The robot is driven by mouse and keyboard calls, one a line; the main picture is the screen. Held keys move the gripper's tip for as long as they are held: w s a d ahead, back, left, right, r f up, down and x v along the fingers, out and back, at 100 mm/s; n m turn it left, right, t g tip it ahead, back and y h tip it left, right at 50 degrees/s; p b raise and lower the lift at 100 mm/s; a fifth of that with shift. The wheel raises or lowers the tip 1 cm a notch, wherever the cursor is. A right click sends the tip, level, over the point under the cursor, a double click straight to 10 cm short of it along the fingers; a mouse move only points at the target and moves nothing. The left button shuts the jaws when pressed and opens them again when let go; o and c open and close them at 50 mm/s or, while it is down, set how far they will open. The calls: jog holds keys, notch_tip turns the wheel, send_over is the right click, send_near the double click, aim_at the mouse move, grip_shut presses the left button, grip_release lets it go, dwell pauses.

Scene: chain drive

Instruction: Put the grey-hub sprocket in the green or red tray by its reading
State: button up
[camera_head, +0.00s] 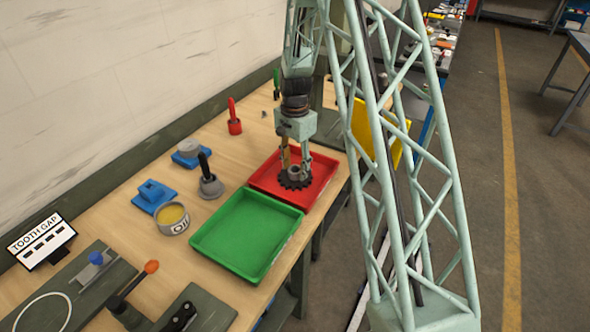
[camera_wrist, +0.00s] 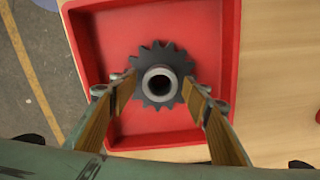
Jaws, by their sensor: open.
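The grey-hub sprocket (camera_wrist: 141,92) is a dark toothed wheel with a grey hub ring. It lies in the red tray (camera_wrist: 222,25), near the middle in the wrist view. In the head view the sprocket (camera_head: 295,182) shows inside the red tray (camera_head: 327,168) below my gripper (camera_head: 296,160). In the wrist view my gripper (camera_wrist: 158,100) is open, with one finger on each side of the sprocket and small gaps at the teeth. The empty green tray (camera_head: 245,232) stands beside the red one, nearer the camera. A sign (camera_head: 41,241) reads "TOOTH GAP" with dark bars; its smaller marks are unreadable.
An oil tin (camera_head: 173,219), a grey cone with a black handle (camera_head: 209,182), blue blocks (camera_head: 154,194) and a red-handled item (camera_head: 234,122) stand left of the trays. A dark plate with an orange-knobbed lever (camera_head: 137,281) is at the front. The table edge runs right of the trays.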

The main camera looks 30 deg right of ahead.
notch_tip(320, 180, up, 11)
jog(key=p, duration=0.1)
dwell(0.6)
jog(key=shift+r, duration=0.1)
dwell(0.4)
notch_tip(320, 180, up, 15)
jog(key=n+t, duration=0.1)
jog(key=n, duration=0.3)
send_over(295, 169)
jog(key=s+a, duration=0.7)
jog(key=s, duration=0.1)
jog(key=s+a+r+n+t, duration=0.1)
jog(key=s+a+r+n, duration=0.15)
jog(key=s+r, duration=0.25)
jog(key=s+a+r+n, duration=0.1)
jog(key=s+a+r, duration=0.2)
jog(key=s+r, duration=0.25)
jog(key=s+a+r+n, duration=0.1)
jog(key=s+a+n, duration=0.1)
jog(key=s, duration=0.6)
jog(key=s+a+r+n+t, duration=0.1)
jog(key=s+a+r+n, duration=0.1)
jog(key=s, duration=0.7)
jog(key=s+a+r+n, duration=0.2)
jog(key=s+a+n, duration=0.1)
jog(key=s, duration=0.6)
jog(key=shift+s+a+t, duration=0.15)
jog(key=shift+s+t, duration=0.05)
jog(key=shift+t, duration=0.2)
